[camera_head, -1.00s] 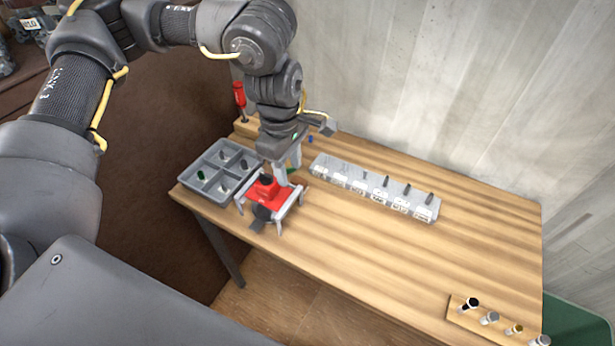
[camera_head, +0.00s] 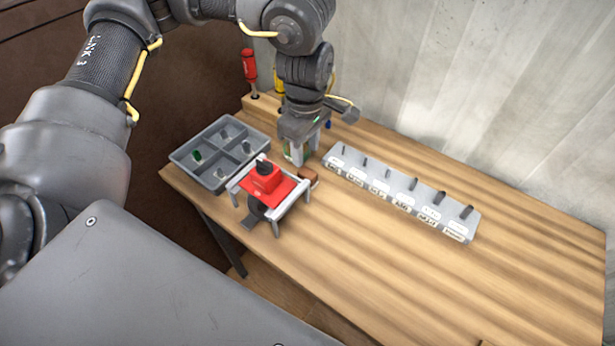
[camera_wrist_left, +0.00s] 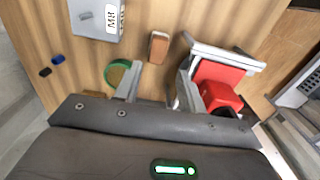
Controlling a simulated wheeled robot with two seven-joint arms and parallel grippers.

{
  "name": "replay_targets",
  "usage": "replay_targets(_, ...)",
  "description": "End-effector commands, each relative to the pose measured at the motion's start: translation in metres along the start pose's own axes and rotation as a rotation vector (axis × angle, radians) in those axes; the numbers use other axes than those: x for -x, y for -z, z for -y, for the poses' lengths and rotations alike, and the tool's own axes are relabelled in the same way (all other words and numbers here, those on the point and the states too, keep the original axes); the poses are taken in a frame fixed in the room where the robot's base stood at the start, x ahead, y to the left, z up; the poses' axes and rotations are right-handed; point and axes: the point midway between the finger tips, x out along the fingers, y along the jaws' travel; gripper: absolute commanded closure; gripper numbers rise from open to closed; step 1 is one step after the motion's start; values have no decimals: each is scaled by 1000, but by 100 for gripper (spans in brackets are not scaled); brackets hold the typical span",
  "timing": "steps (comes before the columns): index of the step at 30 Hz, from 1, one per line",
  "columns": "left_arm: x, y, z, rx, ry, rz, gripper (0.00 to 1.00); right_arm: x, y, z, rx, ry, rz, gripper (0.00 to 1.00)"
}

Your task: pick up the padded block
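The padded block looks to be the small brown block (camera_head: 308,177) lying on the wooden table, just right of the red-topped stand. In the left wrist view the block (camera_wrist_left: 158,47) lies beyond the fingertips, roughly between their lines, with a lighter strip along one end. My left gripper (camera_head: 300,156) points down just behind the block, close to it but apart. In the left wrist view its two fingers (camera_wrist_left: 158,80) are spread with nothing between them. A round green-edged thing (camera_wrist_left: 120,74) is beside the left finger. My right gripper is not in view.
The grey stand with a red top (camera_head: 266,184) is close beside the block. A grey divided tray (camera_head: 184,153) stands at the left. A grey labelled rack (camera_head: 400,190) with several pegs is to the right. A red screwdriver (camera_head: 250,66) stands behind. The table's right front is clear.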

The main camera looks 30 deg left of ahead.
Motion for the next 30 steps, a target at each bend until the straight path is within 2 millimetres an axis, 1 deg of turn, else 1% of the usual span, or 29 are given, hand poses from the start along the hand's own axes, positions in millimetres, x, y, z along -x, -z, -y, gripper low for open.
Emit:
replay_targets(3,-19,0,1,-1,6,0,60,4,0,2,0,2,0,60)
replay_targets(7,-36,0,0,1,3,-1,60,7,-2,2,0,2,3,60)
replay_targets(10,-42,0,1,2,2,-1,60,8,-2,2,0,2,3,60)
replay_targets(14,-44,1,0,3,0,0,60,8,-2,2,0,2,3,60)
replay_targets(16,-47,1,0,4,2,0,60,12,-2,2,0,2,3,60)
replay_targets(21,-70,1,-1,5,6,-1,60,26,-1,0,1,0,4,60)
replay_targets(24,-85,2,-2,5,4,0,60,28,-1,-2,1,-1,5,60)
replay_targets(27,-93,2,-2,5,2,-1,60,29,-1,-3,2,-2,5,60)
replay_targets(30,-96,2,-2,5,1,0,60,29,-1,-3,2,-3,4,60)
